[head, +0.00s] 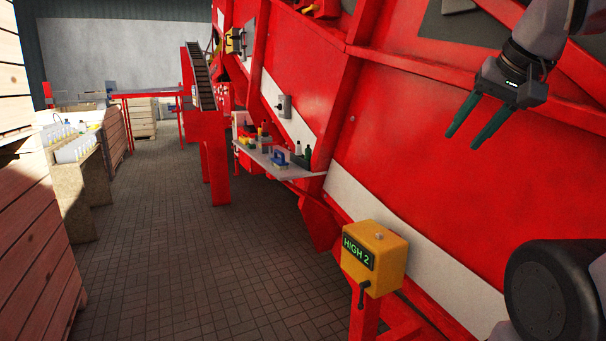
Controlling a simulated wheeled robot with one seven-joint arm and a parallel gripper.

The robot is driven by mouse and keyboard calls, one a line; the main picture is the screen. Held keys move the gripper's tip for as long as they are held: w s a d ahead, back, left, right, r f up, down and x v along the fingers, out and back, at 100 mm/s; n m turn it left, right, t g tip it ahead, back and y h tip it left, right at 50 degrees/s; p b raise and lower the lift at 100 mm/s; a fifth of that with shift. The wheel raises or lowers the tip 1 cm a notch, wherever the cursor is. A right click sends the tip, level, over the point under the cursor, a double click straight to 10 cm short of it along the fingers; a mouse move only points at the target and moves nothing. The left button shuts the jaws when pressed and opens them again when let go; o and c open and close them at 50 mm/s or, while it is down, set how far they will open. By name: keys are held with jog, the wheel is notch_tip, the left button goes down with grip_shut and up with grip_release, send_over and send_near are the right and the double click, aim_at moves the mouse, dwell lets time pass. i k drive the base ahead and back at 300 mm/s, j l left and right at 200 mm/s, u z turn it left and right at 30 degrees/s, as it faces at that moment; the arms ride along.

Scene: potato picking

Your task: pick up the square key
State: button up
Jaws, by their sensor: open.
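I cannot make out a square key for certain. A small dark handle-like piece (363,293) sits at the lower front of a yellow control box (377,258) marked "HIGH 2"; I cannot tell whether it is the key. My gripper (463,141) is at the upper right, with its two dark green fingers apart and nothing between them. It points down and left, above and to the right of the yellow box and apart from it in the picture.
The large red machine (440,170) fills the right side. A shelf (283,172) on it holds bottles and small items too small to tell apart. Stacked wooden crates (30,235) stand at the left. The brick-paved floor (200,270) between is clear.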

aim_at(268, 157)
jog(key=i+j+u, duration=0.45)
jog(key=i+u, duration=0.5)
jog(key=i+j+z, duration=0.1)
jog(key=i, duration=0.35)
jog(key=i+j+z, duration=0.1)
jog(key=i, duration=0.35)
jog(key=i+j+z, duration=0.1)
jog(key=i, duration=0.35)
jog(key=i+j+z, duration=0.25)
jog(key=i+z, duration=0.15)
jog(key=i+j+z, duration=0.4)
jog(key=k+l, duration=0.05)
